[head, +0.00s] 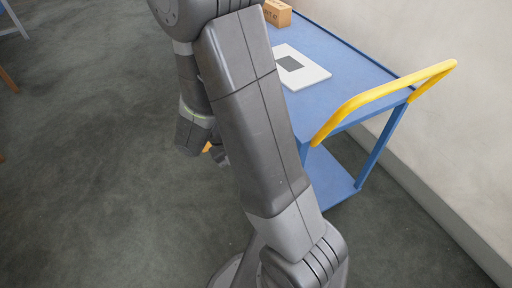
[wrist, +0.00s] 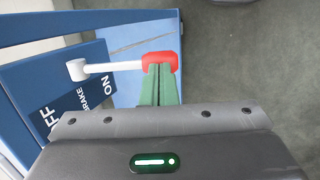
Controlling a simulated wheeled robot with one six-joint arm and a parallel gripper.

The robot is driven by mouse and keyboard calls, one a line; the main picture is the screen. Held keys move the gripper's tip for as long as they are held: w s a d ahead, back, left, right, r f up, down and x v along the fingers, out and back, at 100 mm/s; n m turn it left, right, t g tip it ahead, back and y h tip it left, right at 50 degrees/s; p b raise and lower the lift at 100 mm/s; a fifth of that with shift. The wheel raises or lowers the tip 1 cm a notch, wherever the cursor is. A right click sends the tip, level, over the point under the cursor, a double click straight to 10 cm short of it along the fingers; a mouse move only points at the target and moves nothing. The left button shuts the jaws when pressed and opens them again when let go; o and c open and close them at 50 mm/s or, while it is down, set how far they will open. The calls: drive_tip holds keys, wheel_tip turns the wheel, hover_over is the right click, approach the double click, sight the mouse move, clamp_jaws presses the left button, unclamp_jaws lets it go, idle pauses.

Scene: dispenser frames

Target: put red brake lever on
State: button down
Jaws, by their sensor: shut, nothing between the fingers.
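The brake lever shows in the wrist view, with a red grip (wrist: 160,60) on a white shaft (wrist: 115,67) and a white pivot (wrist: 77,69). The pivot sits on a blue plate (wrist: 60,88) marked OFF, BRAKE and ON. The shaft points right in the picture, running just above the word ON; OFF is at the plate's lower left. My gripper (wrist: 158,84) is shut and empty, its green fingertips overlapping the lower edge of the red grip. I cannot tell whether they touch. In the head view my arm hides the lever.
A blue cart (head: 340,70) with a yellow handle (head: 385,92) stands along the pale wall at right. A white panel with a dark square (head: 302,77) and a cardboard box (head: 277,13) lie on its top. Grey floor at left is mostly clear.

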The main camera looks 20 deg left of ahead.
wheel_tip(320, 180, down, 3)
drive_tip(key=t+h+b, duration=0.1)
drive_tip(key=b, duration=0.1)
drive_tip(key=shift+r+b, duration=0.15)
drive_tip(key=shift+b, duration=0.25)
drive_tip(key=shift+w+d+f+t+h+b, duration=0.15)
drive_tip(key=shift+f+t+h+b, duration=0.15)
drive_tip(key=shift+b, duration=0.45)
drive_tip(key=shift+f, duration=0.1)
drive_tip(key=shift+d, duration=0.1)
